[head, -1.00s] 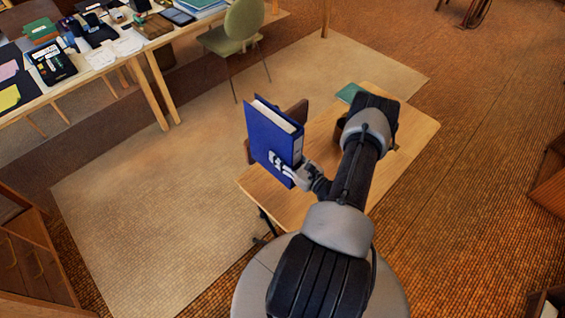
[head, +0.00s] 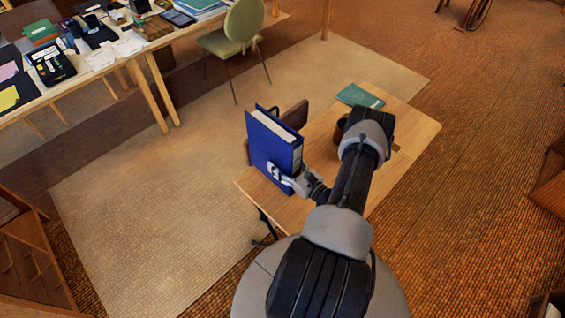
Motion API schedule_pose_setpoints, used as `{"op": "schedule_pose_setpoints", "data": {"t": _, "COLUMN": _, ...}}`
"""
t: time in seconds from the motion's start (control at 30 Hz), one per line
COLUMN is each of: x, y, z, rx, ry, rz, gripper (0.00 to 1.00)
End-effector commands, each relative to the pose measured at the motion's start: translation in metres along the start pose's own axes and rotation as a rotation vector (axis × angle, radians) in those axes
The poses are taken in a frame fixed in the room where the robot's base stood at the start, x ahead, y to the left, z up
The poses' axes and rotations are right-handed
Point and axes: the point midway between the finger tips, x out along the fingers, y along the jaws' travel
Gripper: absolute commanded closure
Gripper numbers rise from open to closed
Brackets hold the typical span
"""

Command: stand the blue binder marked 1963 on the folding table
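No 1963 marking can be read from here. My gripper (head: 279,174) is at the lower part of the binder's near spine edge, with its light fingers closed against the binder. The far fingertip is partly hidden by the binder. My arm covers the middle of the table.
A green book (head: 360,96) lies at the table's far edge, and a dark brown mug (head: 340,130) stands partly behind my arm. A brown chair back (head: 295,115) is behind the binder. A green chair (head: 238,33) and a cluttered desk (head: 137,51) stand farther off.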

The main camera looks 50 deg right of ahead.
Motion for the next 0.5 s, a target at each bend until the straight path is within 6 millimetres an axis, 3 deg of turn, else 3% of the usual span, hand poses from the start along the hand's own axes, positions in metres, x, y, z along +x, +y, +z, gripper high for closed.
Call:
{"op": "schedule_pose_setpoints", "data": {"t": 0.37, "x": 0.000, "y": 0.000, "z": 0.004, "rx": 0.000, "ry": 0.000, "rz": 0.000, "gripper": 0.39}}
{"op": "schedule_pose_setpoints", "data": {"t": 0.5, "x": -0.020, "y": -0.002, "z": 0.004, "rx": 0.002, "ry": 0.001, "rz": -0.006, "gripper": 0.39}}
